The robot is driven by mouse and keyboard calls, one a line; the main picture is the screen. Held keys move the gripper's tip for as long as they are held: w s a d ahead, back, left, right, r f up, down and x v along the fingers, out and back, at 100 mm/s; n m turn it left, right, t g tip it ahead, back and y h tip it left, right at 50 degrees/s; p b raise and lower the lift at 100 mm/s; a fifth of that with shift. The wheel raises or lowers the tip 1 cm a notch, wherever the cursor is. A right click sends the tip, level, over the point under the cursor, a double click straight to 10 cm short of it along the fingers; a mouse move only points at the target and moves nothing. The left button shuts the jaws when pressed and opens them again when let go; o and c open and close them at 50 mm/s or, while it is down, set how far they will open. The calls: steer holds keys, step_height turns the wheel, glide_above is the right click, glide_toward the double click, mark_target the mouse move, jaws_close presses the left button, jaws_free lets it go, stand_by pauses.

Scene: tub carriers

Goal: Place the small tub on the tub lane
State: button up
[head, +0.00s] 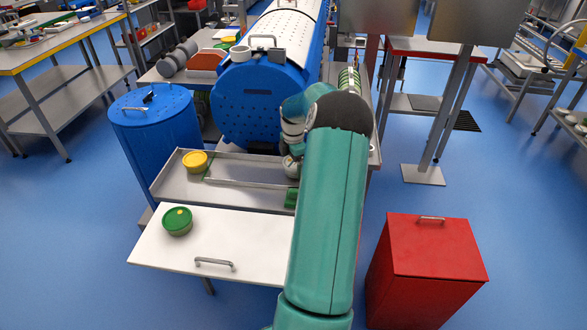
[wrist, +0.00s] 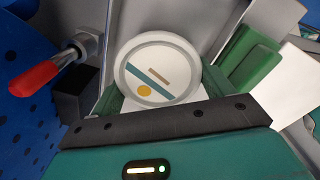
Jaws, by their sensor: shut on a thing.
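In the wrist view my gripper (wrist: 157,100) is shut on a small round tub (wrist: 158,62). Its white lid has a grey rim, a teal stripe, a tan stripe and an orange dot. In the head view my arm mostly hides the gripper, which is over the right part of a shallow grey metal tray (head: 238,198). I cannot tell whether the tub touches the tray. A thin divider (head: 240,183) runs along the tray, which I take for the tub lane.
A green block (head: 291,198) lies at the tray's right; it also shows in the wrist view (wrist: 252,60). A red-handled lever (wrist: 35,78) is left of the tub. A blue drum (head: 255,105) stands behind.

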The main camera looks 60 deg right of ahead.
steer(key=shift+f, duration=1.05)
steer(key=shift+f, duration=0.2)
steer(key=o, duration=0.8)
